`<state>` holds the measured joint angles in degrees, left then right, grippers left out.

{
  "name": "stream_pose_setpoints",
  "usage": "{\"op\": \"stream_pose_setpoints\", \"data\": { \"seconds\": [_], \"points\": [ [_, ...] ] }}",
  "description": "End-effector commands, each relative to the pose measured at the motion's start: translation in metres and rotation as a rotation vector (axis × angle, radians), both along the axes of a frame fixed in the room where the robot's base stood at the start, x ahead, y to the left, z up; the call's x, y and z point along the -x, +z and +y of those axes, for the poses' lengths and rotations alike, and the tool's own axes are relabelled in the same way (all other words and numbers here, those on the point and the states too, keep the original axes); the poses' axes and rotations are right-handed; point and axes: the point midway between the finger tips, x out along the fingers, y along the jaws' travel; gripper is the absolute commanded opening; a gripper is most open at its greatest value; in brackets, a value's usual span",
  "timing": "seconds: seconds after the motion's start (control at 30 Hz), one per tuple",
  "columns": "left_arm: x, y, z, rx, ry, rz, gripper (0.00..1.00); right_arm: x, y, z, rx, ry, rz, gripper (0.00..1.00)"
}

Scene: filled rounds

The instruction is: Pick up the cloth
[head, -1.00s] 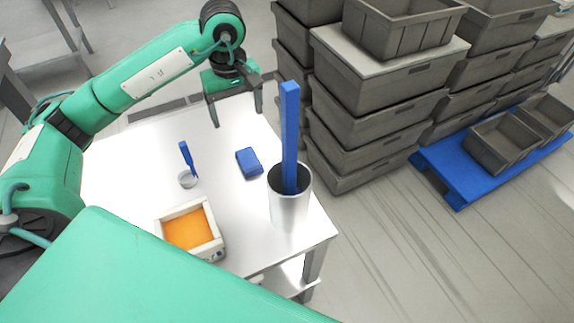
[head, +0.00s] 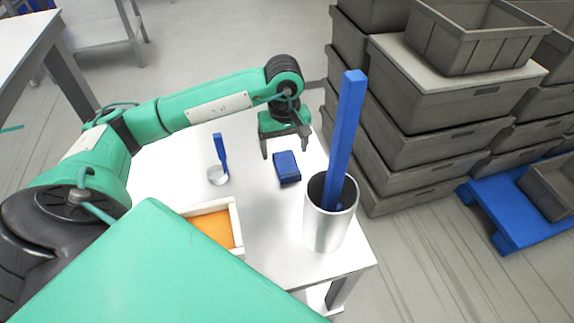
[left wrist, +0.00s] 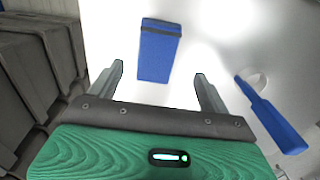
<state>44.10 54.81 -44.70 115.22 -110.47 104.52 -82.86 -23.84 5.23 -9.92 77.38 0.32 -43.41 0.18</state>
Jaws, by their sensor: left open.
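The cloth (head: 287,168) is a small folded blue block lying on the white table. It also shows in the left wrist view (left wrist: 159,55), ahead of the fingers and roughly between their lines. My left gripper (head: 285,153) is open and empty, above the table just behind the cloth in the head view. Its two fingers also show in the left wrist view (left wrist: 158,84), apart with the cloth beyond them. They do not appear to touch it. My right gripper is not in view.
On the table (head: 265,225) stand a metal cylinder (head: 328,225) holding a tall blue bar (head: 346,125), a small round dish (head: 217,176) with a blue-handled tool (head: 221,152), and a white box (head: 237,222) with orange contents. Grey crates (head: 440,125) are stacked beyond the right edge.

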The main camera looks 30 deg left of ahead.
Motion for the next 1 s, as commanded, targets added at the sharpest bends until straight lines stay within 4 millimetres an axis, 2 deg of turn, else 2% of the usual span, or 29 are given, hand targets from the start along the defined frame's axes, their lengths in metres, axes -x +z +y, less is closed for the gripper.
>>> {"op": "stream_pose_setpoints", "data": {
  "seconds": [0.17,0.5,0.77,0.8,1.0],
  "points": [
    [0.000,-0.010,-0.001,-0.001,0.000,0.001,0.80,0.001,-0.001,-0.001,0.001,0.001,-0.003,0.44],
    [-0.003,-0.053,-0.003,-0.001,0.001,0.002,0.80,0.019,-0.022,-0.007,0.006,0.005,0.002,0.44],
    [-0.004,-0.057,-0.004,0.000,0.000,-0.001,0.80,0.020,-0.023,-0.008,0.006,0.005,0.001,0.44],
    [-0.004,-0.057,-0.004,0.000,0.000,-0.001,0.78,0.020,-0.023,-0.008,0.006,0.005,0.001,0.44],
    [-0.004,-0.057,-0.004,-0.001,0.000,-0.001,0.39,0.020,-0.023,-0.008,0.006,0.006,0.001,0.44]
  ]
}}
